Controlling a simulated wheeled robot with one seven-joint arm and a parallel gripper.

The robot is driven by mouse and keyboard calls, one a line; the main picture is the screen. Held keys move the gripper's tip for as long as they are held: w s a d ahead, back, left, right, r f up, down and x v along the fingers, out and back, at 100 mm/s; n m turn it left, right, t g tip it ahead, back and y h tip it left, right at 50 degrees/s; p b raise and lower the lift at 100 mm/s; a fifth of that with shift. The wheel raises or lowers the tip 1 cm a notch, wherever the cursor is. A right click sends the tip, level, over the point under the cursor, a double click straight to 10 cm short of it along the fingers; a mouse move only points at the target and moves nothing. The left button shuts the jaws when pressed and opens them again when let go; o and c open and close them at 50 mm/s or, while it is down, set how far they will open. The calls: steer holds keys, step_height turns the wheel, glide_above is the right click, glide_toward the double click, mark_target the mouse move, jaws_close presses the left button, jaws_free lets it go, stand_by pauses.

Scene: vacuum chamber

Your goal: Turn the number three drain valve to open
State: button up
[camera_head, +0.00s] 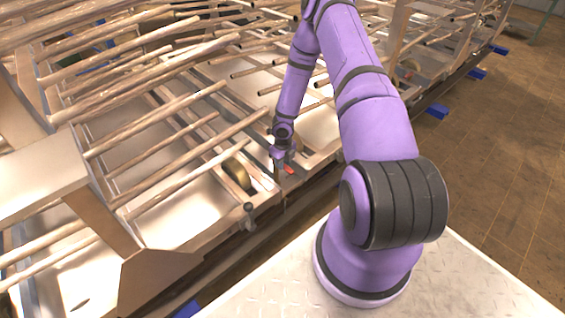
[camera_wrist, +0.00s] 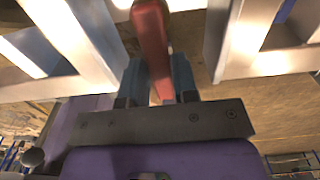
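A red valve handle (camera_wrist: 153,45) shows in the wrist view. It lies lengthwise between my gripper's two blue-grey fingers, which flank it closely and look shut on it. In the head view my gripper (camera_head: 283,158) points down at the near edge of the metal frame. A small piece of the red handle (camera_head: 289,169) shows beside the fingertips. The valve's body is mostly hidden by my gripper. No number can be read on it.
A dark knob-ended lever (camera_head: 249,213) stands on the frame's edge left of my gripper. A round brass-coloured part (camera_head: 237,176) sits behind it. Many metal tubes (camera_head: 160,125) cross the frame (camera_head: 265,207). Open brown floor (camera_head: 500,170) lies to the right.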

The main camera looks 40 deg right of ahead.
steer(key=o, duration=0.3)
steer(key=shift+r, duration=0.1)
step_height(320, 180, up, 11)
steer(key=shift+f, duration=0.2)
steer(key=shift+s, duration=0.15)
stand_by(0.7)
